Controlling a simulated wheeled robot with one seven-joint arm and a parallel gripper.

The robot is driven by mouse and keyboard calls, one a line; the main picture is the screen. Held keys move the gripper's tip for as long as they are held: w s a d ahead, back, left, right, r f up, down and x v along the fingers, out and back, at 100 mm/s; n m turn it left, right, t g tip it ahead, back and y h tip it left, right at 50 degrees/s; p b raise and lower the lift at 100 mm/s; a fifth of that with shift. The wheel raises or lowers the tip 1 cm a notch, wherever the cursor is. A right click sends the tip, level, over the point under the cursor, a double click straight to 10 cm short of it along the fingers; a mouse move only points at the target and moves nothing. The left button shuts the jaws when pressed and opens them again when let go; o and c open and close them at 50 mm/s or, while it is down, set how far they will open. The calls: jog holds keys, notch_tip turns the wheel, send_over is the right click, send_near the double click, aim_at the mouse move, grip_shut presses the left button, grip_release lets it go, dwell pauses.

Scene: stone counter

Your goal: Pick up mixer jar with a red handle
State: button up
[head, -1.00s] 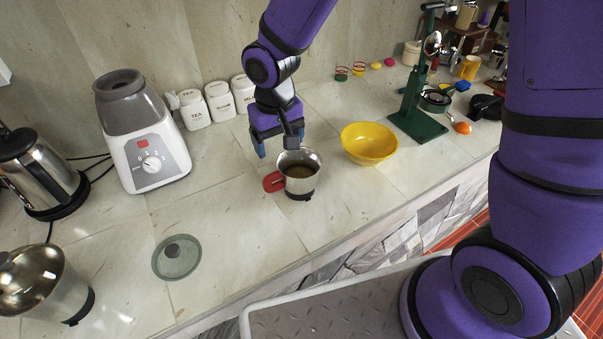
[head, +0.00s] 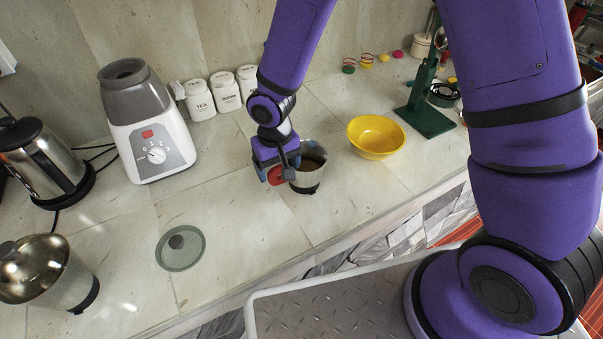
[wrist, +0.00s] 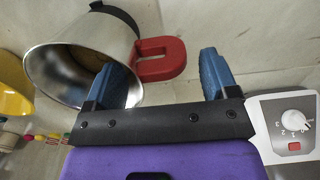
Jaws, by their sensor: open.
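The mixer jar (head: 309,172) is a steel cup with a dark base and a red handle (head: 277,176) on its left side. It stands on the counter, left of the yellow bowl. My gripper (head: 273,176) is open at the handle, partly covering it and the jar's left side. In the wrist view the jar (wrist: 72,62) is at upper left and its red handle (wrist: 162,60) reaches between the two blue fingers of my gripper (wrist: 165,82). One finger overlaps the jar's edge; the other is clear beyond the handle. I cannot tell whether they touch.
A white and grey mixer base (head: 150,140) stands at the left, with canisters (head: 226,94) behind. A yellow bowl (head: 376,138) is right of the jar. A lid (head: 181,248) and a second steel jar (head: 50,275) are at front left. Counter in front is clear.

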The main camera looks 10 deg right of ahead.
jog(key=shift+w+f, duration=0.1)
jog(key=shift+f, duration=1.5)
jog(key=c, duration=1.2)
